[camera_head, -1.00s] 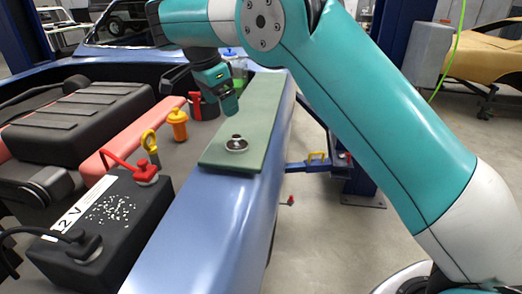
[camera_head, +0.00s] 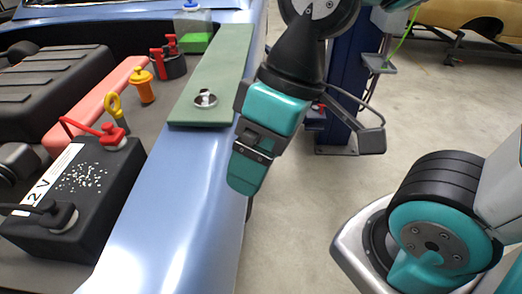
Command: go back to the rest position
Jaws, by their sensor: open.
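My gripper (camera_head: 246,165) hangs in the middle of the view, pointing down beside the blue car fender (camera_head: 165,215), at the fender's right edge. Its jaws are open, with nothing seen between them, though the gap is hard to see from this side. My arm folds back to the right of the view. A small round metal cap (camera_head: 205,99) sits on the green mat (camera_head: 225,62) on the fender, apart from my gripper.
The engine bay holds a black 12V battery (camera_head: 75,200) with a red terminal clamp (camera_head: 112,134), a yellow dipstick ring (camera_head: 113,104), an orange-capped filler (camera_head: 141,85) and a bottle with green liquid (camera_head: 195,42). A blue lift post (camera_head: 345,75) stands behind my gripper. Grey floor (camera_head: 290,220) is open at right.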

